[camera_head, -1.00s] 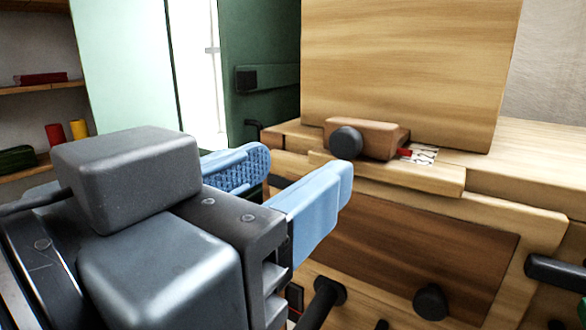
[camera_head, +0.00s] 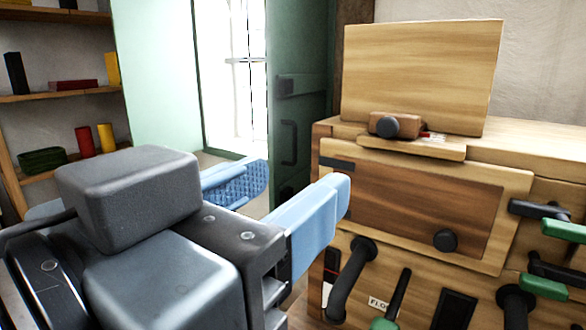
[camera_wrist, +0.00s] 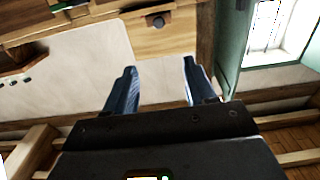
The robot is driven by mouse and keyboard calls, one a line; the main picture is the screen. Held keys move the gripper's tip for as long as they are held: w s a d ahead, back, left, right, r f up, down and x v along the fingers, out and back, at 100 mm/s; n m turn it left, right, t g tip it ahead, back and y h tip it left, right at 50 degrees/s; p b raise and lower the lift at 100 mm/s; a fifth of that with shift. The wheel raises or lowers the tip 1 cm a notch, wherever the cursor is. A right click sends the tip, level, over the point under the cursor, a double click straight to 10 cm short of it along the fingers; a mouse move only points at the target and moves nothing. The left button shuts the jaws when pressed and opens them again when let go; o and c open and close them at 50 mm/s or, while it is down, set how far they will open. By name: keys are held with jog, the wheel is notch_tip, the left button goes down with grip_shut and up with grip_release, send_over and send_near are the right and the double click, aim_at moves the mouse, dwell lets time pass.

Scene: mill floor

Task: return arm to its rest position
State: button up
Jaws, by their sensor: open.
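My gripper (camera_head: 290,205) is in the lower left of the head view, its two blue fingers spread apart with nothing between them. In the wrist view my gripper (camera_wrist: 157,85) also shows open and empty, its fingers pointing up the picture. In the head view it is in front of and left of a wooden machine (camera_head: 520,147), apparently clear of it. The arm behind the gripper shows only in part.
The machine carries a wooden block with a dark knob (camera_head: 397,126), a brown panel (camera_head: 425,205), black handles (camera_head: 350,275) and green-tipped levers (camera_head: 545,287). A green door (camera_head: 300,100) stands open by a bright window (camera_head: 235,80). Shelves (camera_head: 60,95) hold red and yellow items at left.

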jog(key=w+d+f+n+t+y, duration=0.1)
jog(key=w+d+f+n+y, duration=0.15)
jog(key=f, duration=0.35)
jog(key=w+d+f+n+y, duration=0.2)
jog(key=f+n, duration=0.2)
jog(key=f, duration=0.2)
jog(key=w+d+f+n+t+y, duration=0.1)
jog(key=w+d+f+n+y, duration=0.15)
jog(key=f, duration=0.35)
jog(key=s+d+f+n+g+y, duration=0.1)
jog(key=s+d+f+n, duration=0.15)
jog(key=f, duration=0.35)
jog(key=s+d+f+n+y, duration=0.1)
jog(key=s+d+f+y, duration=0.15)
jog(key=f, duration=0.25)
jog(key=s+d+f+m+g+y, duration=0.1)
jog(key=s+d+f, duration=0.2)
jog(key=s, duration=0.3)
jog(key=s+d+f+g, duration=0.1)
jog(key=s+d+f, duration=0.2)
jog(key=s, duration=0.4)
jog(key=s+d+r+m+h, duration=0.1)
jog(key=s+d+m, duration=0.1)
jog(key=s, duration=0.4)
jog(key=s+d+r+m, duration=0.2)
jog(key=s+d+m, duration=0.1)
jog(key=s, duration=0.3)
jog(key=shift+s+r+t+h, duration=0.2)
jog(key=shift+r+t+h, duration=0.1)
jog(key=shift+t+h, duration=0.1)
